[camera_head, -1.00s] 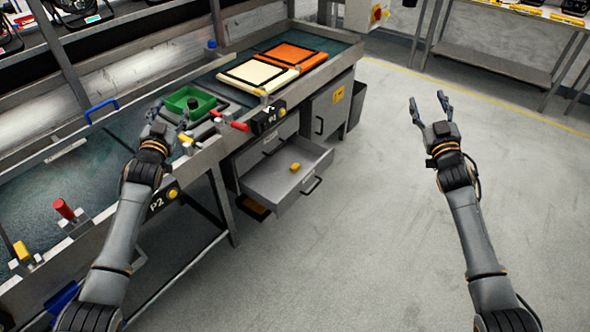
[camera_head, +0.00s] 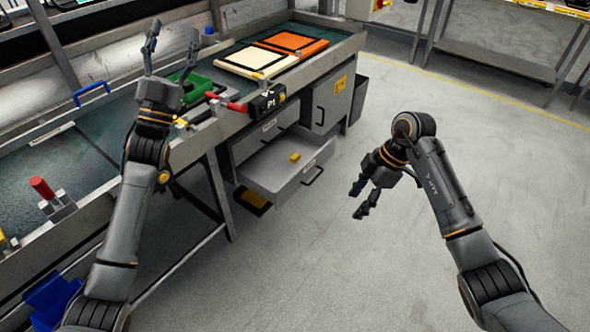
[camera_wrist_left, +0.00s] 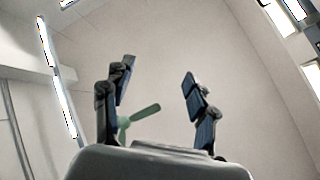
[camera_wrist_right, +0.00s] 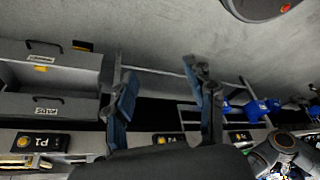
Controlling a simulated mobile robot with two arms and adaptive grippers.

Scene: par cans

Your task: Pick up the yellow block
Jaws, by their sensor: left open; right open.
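The small yellow block (camera_head: 295,157) lies inside the open grey drawer (camera_head: 262,178) under the bench in the head view. It also shows in the right wrist view (camera_wrist_right: 41,69), inside the drawer at the left. My right gripper (camera_head: 358,201) is open and empty, pointing down-left over the floor, right of the drawer and apart from it. Its two fingers show in the right wrist view (camera_wrist_right: 160,92). My left gripper (camera_head: 172,48) is open and empty, raised above the bench and pointing up. In the left wrist view (camera_wrist_left: 154,82) its fingers are spread before the ceiling and a green fan.
A green bin (camera_head: 196,88) and a red-handled clamp (camera_head: 230,102) sit on the bench (camera_head: 98,138). Cream (camera_head: 256,63) and orange (camera_head: 300,45) panels lie further back. The closed cabinet (camera_head: 331,103) stands beyond the drawer. The floor to the right is open.

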